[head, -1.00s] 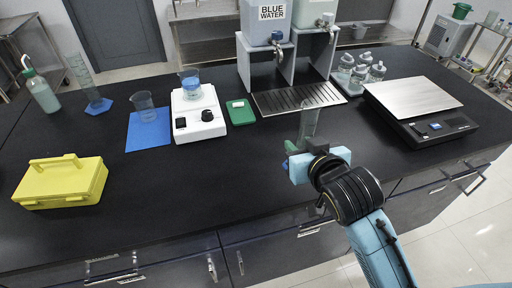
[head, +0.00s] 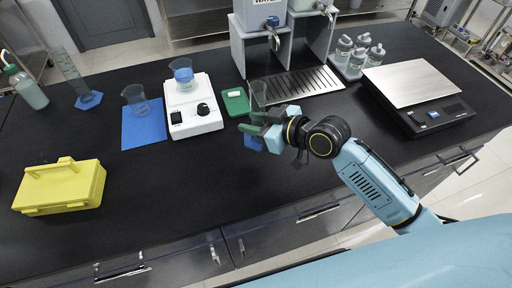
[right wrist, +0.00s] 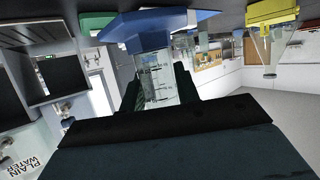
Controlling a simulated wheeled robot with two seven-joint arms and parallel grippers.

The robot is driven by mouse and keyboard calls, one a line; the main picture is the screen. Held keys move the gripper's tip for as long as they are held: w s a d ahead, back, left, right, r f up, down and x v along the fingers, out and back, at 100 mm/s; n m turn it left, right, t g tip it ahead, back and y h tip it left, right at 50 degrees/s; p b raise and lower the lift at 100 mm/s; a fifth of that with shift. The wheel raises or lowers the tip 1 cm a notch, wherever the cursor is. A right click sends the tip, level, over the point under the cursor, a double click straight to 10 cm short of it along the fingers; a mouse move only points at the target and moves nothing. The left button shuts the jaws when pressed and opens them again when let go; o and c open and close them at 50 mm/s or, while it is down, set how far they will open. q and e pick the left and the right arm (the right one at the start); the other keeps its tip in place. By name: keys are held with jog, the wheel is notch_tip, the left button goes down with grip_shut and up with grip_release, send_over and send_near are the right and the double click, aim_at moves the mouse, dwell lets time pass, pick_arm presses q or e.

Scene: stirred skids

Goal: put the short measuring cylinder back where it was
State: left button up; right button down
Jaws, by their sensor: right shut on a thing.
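The short measuring cylinder (head: 259,94) is clear, with a blue base (head: 251,141). My right gripper (head: 262,127) is shut on it and holds it roughly upright near the green box. In the right wrist view the cylinder's graduated tube (right wrist: 159,78) is between the fingers, with its blue base (right wrist: 160,30) at the top of the picture. Whether the base touches the bench cannot be told. A tall measuring cylinder (head: 68,66) stands on its blue base at the bench's left. My left gripper is not in view.
A green box (head: 236,101) and a white hotplate (head: 193,118) with a beaker (head: 183,76) are left of the gripper. Another beaker (head: 136,97) stands on a blue mat (head: 140,136). A drip tray (head: 297,86), bottles (head: 357,58) and a scale (head: 412,82) are right.

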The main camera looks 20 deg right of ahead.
notch_tip(320, 180, down, 8)
jog(key=shift+r+b, duration=0.15)
jog(key=shift+b, duration=0.4)
jog(key=c, duration=1)
grip_release()
jog(key=shift+c, duration=0.2)
jog(key=v, duration=1.2)
